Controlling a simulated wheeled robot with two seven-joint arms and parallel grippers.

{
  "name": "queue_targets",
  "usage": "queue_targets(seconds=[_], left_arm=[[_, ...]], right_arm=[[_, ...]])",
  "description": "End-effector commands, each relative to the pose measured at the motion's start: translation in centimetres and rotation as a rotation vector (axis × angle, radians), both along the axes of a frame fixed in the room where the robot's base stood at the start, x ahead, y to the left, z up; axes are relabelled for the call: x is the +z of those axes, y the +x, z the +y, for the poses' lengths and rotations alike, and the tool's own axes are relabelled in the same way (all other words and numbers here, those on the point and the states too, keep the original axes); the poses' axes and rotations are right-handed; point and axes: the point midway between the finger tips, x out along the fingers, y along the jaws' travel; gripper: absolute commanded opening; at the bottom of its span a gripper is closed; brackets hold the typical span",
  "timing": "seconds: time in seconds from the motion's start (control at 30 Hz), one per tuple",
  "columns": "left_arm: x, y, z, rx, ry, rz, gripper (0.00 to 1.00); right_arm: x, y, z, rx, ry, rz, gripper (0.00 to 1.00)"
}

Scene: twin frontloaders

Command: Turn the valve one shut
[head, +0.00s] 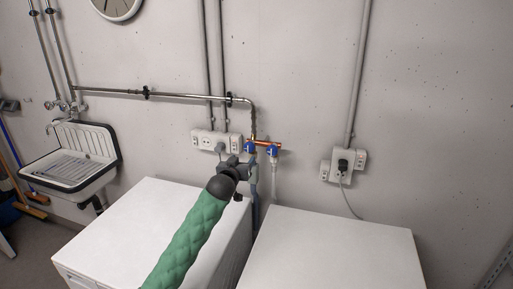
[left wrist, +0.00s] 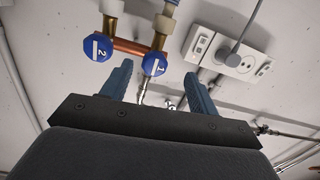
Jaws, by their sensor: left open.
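Valve one, a blue knob with a white bar and the number 1 (left wrist: 154,64), sits on a copper pipe in the left wrist view. It is the left knob (head: 249,148) in the head view. Valve two, a matching blue knob marked 2 (left wrist: 97,46), is beside it and shows on the right in the head view (head: 271,151). My left gripper (head: 245,163) is open, just in front of and below valve one. In the left wrist view its blue fingers (left wrist: 158,75) stand apart, the left one close to the knob. Contact cannot be told. My right gripper is out of view.
Two white machine tops (head: 330,250) and (head: 150,215) stand below, with hoses in the gap between them. Wall sockets (head: 208,140) are left of the valves and more (head: 343,165) are to the right. A sink (head: 75,160) is at the far left.

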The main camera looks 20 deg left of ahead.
Motion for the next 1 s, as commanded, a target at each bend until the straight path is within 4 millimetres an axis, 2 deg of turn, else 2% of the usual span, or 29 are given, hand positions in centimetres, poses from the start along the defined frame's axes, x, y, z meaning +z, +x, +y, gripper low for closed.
queue_targets(seconds=[0.13, 0.37, 0.8, 1.0], left_arm=[[1.1, 0.0, -0.5, -0.025, -0.074, -0.055, 0.60], [1.3, 0.9, -0.6, -0.024, -0.103, -0.054, 0.60], [1.3, 6.2, -0.7, -0.022, -0.102, -0.052, 0.60], [1.2, 7.5, -0.8, -0.023, -0.102, -0.053, 0.60]], right_arm=[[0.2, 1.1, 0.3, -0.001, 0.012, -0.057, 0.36], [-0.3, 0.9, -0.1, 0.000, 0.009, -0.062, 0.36], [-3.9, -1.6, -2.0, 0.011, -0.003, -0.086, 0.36], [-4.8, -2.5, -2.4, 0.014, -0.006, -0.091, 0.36]])
